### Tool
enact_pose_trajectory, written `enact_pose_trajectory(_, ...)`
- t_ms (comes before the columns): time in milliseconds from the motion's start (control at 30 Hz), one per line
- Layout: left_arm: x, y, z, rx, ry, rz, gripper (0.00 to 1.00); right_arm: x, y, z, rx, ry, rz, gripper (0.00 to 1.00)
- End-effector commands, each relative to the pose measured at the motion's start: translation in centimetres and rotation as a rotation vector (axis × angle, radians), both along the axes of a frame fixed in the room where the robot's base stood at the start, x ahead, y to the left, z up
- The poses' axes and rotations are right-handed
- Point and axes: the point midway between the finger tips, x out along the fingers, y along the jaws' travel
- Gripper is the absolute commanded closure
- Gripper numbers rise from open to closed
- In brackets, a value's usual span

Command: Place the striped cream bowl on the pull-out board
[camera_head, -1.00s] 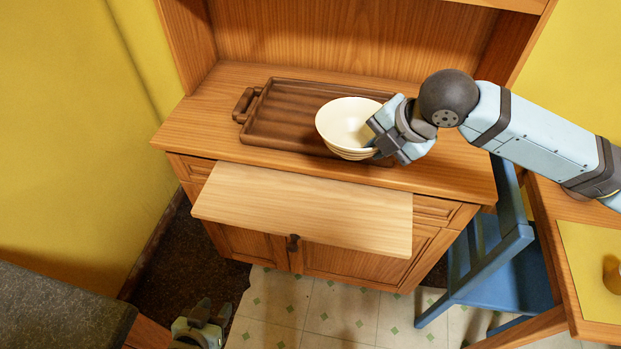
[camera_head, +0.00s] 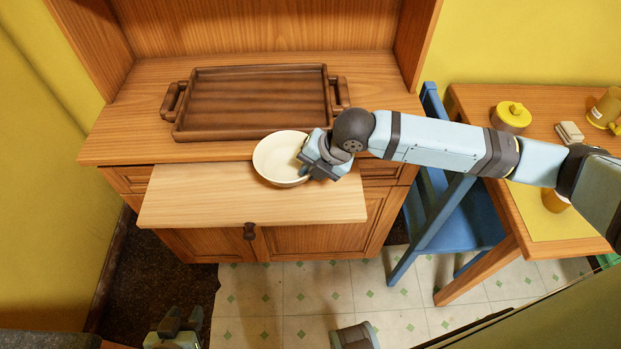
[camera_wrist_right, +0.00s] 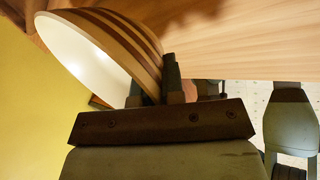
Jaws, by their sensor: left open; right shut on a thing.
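The striped cream bowl (camera_head: 279,160) is over the back right part of the pull-out board (camera_head: 215,200) in the head view. My right gripper (camera_head: 316,160) is shut on the bowl's right side. The right wrist view shows the bowl (camera_wrist_right: 105,50) with brown stripes, its rim at the jaws (camera_wrist_right: 168,85). I cannot tell whether the bowl touches the board or hangs just above it. The board is pulled out from the cabinet and its top is otherwise bare. My left gripper (camera_head: 178,325) is open and empty, low at the bottom of the head view.
A brown wooden tray (camera_head: 185,130) lies on the cabinet top behind the board. A blue chair (camera_head: 450,205) stands to the right, by a table (camera_head: 475,105) with a yellow pot (camera_head: 511,117) and mugs. The board's left part is free.

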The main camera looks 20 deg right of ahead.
Motion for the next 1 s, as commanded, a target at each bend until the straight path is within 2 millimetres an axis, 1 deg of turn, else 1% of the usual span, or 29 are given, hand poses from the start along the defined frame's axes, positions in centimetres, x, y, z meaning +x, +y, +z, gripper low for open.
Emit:
enact_pose_trajectory(300,0.0,0.0,-0.2,-0.002,0.000,0.001,0.57,-0.1,0.0,-4.0,0.001,0.001,0.000,1.00)
enact_pose_trajectory(600,0.0,0.0,-0.2,-0.003,0.001,0.001,0.57,0.0,0.0,-4.2,0.000,0.000,0.000,1.00)
enact_pose_trajectory(633,0.0,0.0,-0.2,-0.003,0.001,0.001,0.57,-0.1,0.0,-4.3,-0.001,0.002,0.001,0.84)
enact_pose_trajectory(667,0.0,-0.1,-0.2,-0.003,0.002,0.001,0.57,-0.1,0.0,-4.3,-0.002,0.001,0.000,0.77)
enact_pose_trajectory(700,0.0,-0.1,-0.2,-0.003,0.002,0.001,0.57,-0.1,0.0,-4.3,-0.001,0.002,0.001,0.68)
enact_pose_trajectory(733,0.0,-0.1,-0.2,-0.003,0.001,0.001,0.57,-0.1,0.0,-4.3,-0.001,0.002,0.001,0.65)
enact_pose_trajectory(1000,0.0,-0.1,-0.2,-0.003,0.001,0.001,0.57,-0.1,0.0,-4.2,-0.001,0.001,0.000,0.65)
